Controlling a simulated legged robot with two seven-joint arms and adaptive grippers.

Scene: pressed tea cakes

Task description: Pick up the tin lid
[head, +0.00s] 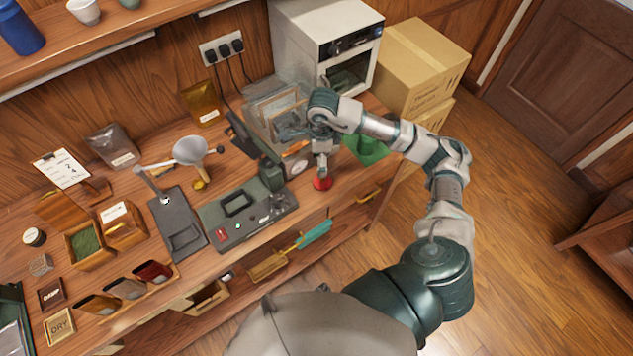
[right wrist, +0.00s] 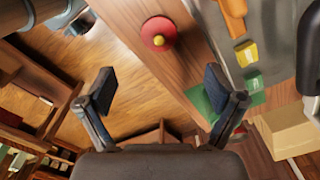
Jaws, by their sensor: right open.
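The tin lid (head: 322,184) is a small red disc lying on the wooden workbench near its front edge. In the right wrist view the lid (right wrist: 157,36) shows a yellow knob at its centre. My right gripper (head: 322,168) is just over the lid in the head view. In the right wrist view the right gripper (right wrist: 160,77) has its fingers wide apart with nothing between them. The lid appears beyond the fingertips, roughly centred between them. My left gripper is not in view.
A dark green press board (head: 215,217) lies left of the lid. Clear bins (head: 270,100) and a white oven (head: 310,30) stand behind, and a green mat (head: 368,150) lies to the right. Cardboard boxes (head: 420,65) stand past the bench's right end.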

